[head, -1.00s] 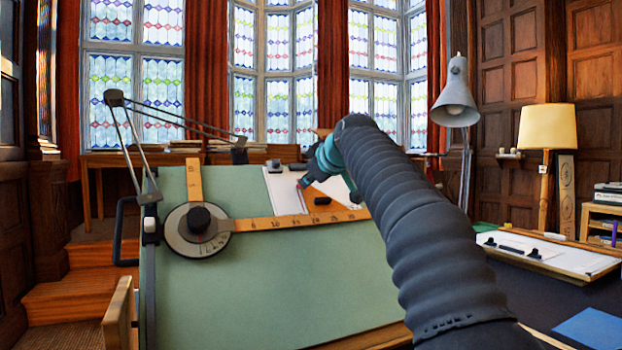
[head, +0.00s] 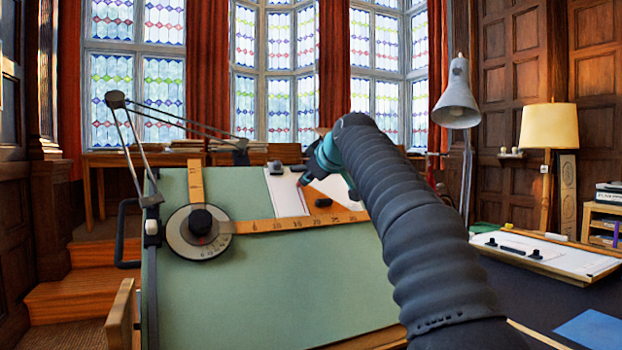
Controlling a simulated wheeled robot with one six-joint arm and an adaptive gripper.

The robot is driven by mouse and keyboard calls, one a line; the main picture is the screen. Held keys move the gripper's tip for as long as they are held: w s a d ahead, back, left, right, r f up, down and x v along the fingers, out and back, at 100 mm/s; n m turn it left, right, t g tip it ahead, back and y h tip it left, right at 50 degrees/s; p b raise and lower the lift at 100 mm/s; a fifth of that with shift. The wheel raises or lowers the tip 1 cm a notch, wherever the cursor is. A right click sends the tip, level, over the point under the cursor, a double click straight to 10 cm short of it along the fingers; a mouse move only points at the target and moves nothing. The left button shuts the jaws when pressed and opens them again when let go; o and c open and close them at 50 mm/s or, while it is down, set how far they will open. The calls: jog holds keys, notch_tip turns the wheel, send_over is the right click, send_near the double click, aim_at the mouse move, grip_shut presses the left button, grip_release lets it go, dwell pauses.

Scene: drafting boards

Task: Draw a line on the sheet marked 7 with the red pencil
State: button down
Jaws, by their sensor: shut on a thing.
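My gripper (head: 312,168) is over the upper part of the green drafting board (head: 270,285), seen from behind my arm. It is shut on the slim red pencil (head: 301,182), whose point is down at the white sheet (head: 283,194). I cannot tell whether the point touches the paper. A thin reddish mark seems to run down the sheet below the pencil, but it is too small to be sure. No number on the sheet can be read from here. My arm hides part of the board to the right.
A wooden scale (head: 270,225) crosses the board from a round protractor head (head: 199,232). A second board (head: 555,252) stands right, under a grey lamp (head: 457,100). The lower green board is clear.

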dwell(0.4)
jog(key=shift+s+d+r, duration=0.35)
jog(key=shift+s+r, duration=0.45)
jog(key=shift+r, duration=0.1)
jog(key=shift+s+d+r, duration=0.3)
jog(key=shift+s+r, duration=0.5)
jog(key=shift+r, duration=0.05)
jog(key=shift+d, duration=0.1)
